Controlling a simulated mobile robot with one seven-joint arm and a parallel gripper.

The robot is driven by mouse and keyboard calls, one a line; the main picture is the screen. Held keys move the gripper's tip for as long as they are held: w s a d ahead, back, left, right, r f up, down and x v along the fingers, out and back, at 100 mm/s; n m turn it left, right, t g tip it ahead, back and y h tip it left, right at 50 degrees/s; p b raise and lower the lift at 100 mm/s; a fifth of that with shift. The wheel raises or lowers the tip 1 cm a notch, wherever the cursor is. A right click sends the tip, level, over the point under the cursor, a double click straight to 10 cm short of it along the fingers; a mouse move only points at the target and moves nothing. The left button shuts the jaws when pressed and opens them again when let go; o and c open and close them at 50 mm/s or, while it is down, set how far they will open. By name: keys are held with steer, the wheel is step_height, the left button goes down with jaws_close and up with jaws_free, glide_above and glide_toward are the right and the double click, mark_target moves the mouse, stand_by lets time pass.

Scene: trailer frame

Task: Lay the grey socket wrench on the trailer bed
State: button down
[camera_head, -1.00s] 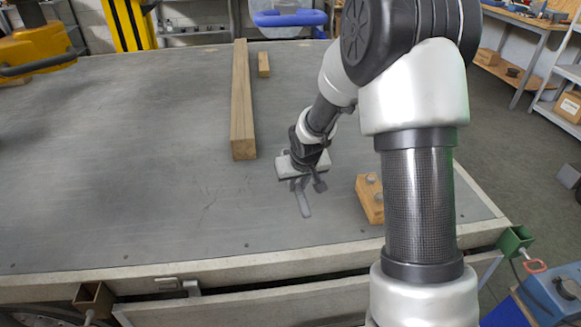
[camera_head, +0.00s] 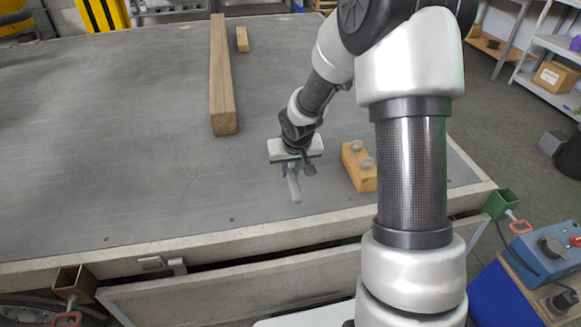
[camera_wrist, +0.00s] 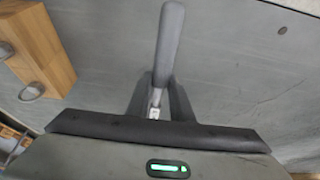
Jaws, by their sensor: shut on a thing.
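The grey socket wrench (camera_head: 294,187) is in my gripper (camera_head: 293,172), near the front of the trailer bed (camera_head: 120,180). In the wrist view the wrench's thick grey handle (camera_wrist: 169,45) points away from between the fingers (camera_wrist: 158,100), which are shut on its thinner metal part. The wrench's other end is hidden by the gripper body. The wrench is low over the bed; I cannot tell whether it touches it.
A wooden block with metal studs (camera_head: 359,166) lies just right of my gripper, also in the wrist view (camera_wrist: 38,52). A long wooden beam (camera_head: 222,80) and a small wood piece (camera_head: 242,39) lie farther back. The bed left of the gripper is clear.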

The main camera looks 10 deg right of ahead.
steer(key=shift+f, duration=0.45)
steer(key=shift+f+b, duration=1.45)
steer(key=shift+b, duration=0.05)
steer(key=c, duration=0.8)
jaws_free()
steer(key=shift+o, duration=0.2)
steer(key=o, duration=0.6)
steer(key=shift+c, duration=0.2)
